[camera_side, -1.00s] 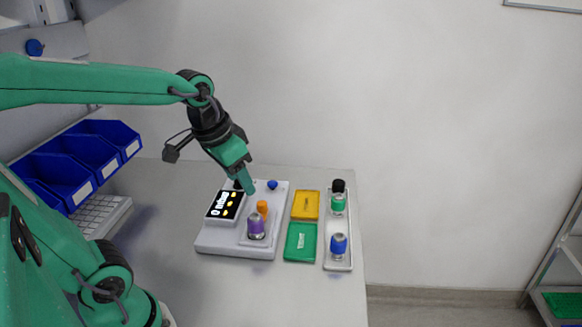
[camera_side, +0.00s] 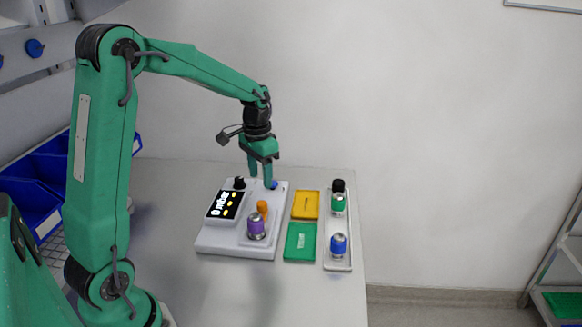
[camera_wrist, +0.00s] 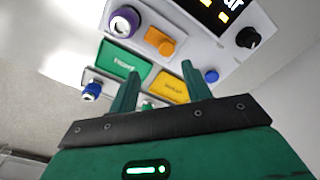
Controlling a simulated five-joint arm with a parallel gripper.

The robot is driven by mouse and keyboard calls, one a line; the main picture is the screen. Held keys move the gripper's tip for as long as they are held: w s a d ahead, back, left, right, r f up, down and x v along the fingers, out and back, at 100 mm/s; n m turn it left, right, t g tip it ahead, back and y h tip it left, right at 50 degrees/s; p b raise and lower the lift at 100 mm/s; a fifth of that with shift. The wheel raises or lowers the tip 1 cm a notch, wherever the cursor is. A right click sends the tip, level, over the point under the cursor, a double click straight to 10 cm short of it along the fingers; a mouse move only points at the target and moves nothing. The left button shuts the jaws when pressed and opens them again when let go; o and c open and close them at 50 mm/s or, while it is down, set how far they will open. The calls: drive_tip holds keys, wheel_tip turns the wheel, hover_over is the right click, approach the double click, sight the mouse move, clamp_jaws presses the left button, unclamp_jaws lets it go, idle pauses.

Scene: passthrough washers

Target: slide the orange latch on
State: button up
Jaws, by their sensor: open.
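The orange latch (camera_side: 262,208) sits on the white device (camera_side: 212,243), just behind a purple-topped part (camera_side: 256,226). In the wrist view the orange latch (camera_wrist: 160,41) shows a round knob on a flat orange plate, beside the purple ring (camera_wrist: 124,22). My gripper (camera_side: 261,186) points down over the back of the device, near the blue knob (camera_side: 274,185), behind the latch and apart from it. In the wrist view my gripper (camera_wrist: 160,78) has its two green fingers spread with nothing held between them.
The device has a lit display (camera_side: 225,205) and a black knob (camera_side: 239,183). To its right are a yellow tray (camera_side: 305,213), a green tray (camera_side: 291,250) and a long pale tray (camera_side: 338,266) with green-topped (camera_side: 338,203) and blue-topped (camera_side: 338,244) parts. Front table area is clear.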

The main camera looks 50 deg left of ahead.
sight(262, 203)
drive_tip(key=shift+w+a+f, duration=0.4)
drive_tip(key=shift+a+f, duration=0.2)
drive_tip(key=shift+f, duration=0.15)
drive_tip(key=shift+f, duration=0.15)
drive_tip(key=shift+f, duration=3.75)
